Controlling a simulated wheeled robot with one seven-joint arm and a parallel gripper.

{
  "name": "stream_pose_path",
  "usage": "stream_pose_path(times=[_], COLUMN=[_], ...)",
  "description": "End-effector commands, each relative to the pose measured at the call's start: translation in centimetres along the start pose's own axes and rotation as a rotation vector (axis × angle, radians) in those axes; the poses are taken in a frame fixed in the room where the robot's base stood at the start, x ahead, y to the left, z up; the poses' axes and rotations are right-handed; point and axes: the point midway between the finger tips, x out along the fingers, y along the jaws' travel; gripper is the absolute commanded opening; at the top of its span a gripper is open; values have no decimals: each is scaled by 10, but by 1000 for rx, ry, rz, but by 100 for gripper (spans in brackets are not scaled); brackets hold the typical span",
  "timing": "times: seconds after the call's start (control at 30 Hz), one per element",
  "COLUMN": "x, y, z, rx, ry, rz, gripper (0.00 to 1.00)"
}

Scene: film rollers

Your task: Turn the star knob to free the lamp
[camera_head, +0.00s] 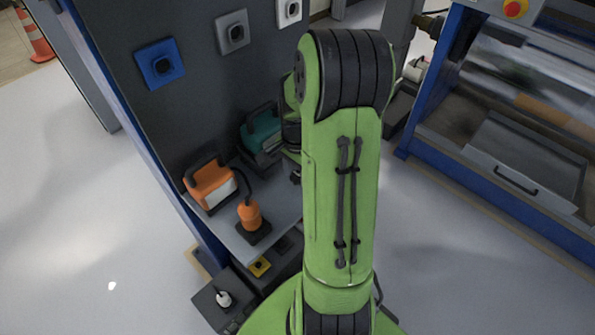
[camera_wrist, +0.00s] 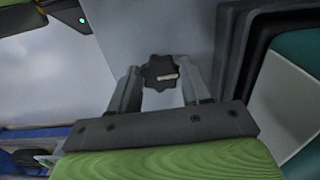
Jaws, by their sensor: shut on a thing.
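The black star knob (camera_wrist: 158,66) shows in the middle of the wrist view, with a short pale mark on its face. My gripper (camera_wrist: 161,76) has one finger on each side of it and is shut on it. A teal lamp (camera_head: 262,132) with a dark handle stands on the shelf against the dark panel in the head view; a teal surface (camera_wrist: 302,48) shows at the right of the wrist view, beside a dark frame. An orange lamp (camera_head: 209,186) stands nearer on the same shelf. My green arm hides the knob in the head view.
The grey shelf (camera_head: 228,232) also holds an orange bottle-shaped thing (camera_head: 250,214) on a dark base. Blue, grey and white square plates sit on the dark panel (camera_head: 110,60). A blue-framed machine (camera_head: 480,170) stands at right. Pale floor lies open at left.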

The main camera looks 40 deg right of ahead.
Motion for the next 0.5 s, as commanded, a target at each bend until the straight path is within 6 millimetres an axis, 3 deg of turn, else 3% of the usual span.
stream_pose_path(times=[0.5], x=[-2], y=[1], z=[0], rx=[-342], ry=[1], rz=[-1], gripper=[17])
